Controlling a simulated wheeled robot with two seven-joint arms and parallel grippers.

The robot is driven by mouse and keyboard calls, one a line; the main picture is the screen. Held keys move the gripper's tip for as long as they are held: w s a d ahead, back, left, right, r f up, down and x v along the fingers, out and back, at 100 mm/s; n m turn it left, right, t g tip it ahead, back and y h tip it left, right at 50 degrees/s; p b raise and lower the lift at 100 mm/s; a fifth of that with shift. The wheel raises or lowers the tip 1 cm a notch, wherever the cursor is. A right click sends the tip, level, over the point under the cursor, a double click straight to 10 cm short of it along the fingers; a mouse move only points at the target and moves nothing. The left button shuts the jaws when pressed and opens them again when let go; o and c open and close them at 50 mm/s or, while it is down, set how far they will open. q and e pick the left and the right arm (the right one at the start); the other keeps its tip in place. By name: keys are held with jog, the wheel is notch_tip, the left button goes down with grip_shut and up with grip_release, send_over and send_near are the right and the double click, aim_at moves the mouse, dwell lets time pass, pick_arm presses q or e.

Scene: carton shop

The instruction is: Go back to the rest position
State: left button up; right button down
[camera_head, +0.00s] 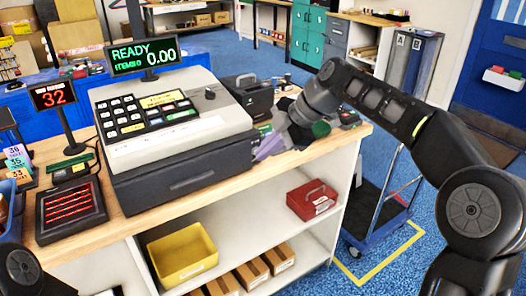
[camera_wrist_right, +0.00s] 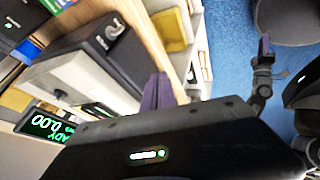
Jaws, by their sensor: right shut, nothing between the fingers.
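My right arm reaches in from the right in the head view. My right gripper (camera_head: 264,150) hangs at the right end of the counter, just right of the cash register (camera_head: 178,130). Its purple fingers are shut and empty. In the right wrist view the purple fingers of my right gripper (camera_wrist_right: 158,92) show close together, in front of the counter edge. A dark part with a purple tip, which looks like my left gripper (camera_wrist_right: 264,50), shows over the blue floor in the right wrist view. I cannot tell whether it is open or shut. Only a joint of my left arm shows at the head view's lower left.
Below are a yellow bin (camera_head: 183,254) and a red box (camera_head: 312,200). A blue trolley (camera_head: 378,222) stands right of the counter on blue floor.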

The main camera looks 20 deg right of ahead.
jog(key=s+a+f+m+g, duration=0.15)
jog(key=f+m, duration=0.25)
jog(key=f, duration=0.7)
jog(key=s+a+f+m+h, duration=0.1)
jog(key=s+a+f+m, duration=0.15)
jog(key=f, duration=0.75)
jog(key=s+a+f+m, duration=0.1)
jog(key=a+f+m, duration=0.25)
jog(key=f, duration=0.75)
jog(key=s+f+m, duration=0.4)
jog(key=s+f, duration=0.1)
jog(key=s, duration=0.4)
jog(key=s+a+f+m+g, duration=0.1)
jog(key=s+f+m, duration=0.3)
jog(key=s, duration=0.5)
jog(key=s+a+f+m+h, duration=0.1)
jog(key=s+f+m, duration=0.3)
jog(key=s+f, duration=0.4)
jog(key=shift+s+a+g, duration=0.25)
jog(key=shift+s+g, duration=0.1)
jog(key=shift+s, duration=0.1)
jog(key=shift+f, duration=0.1)
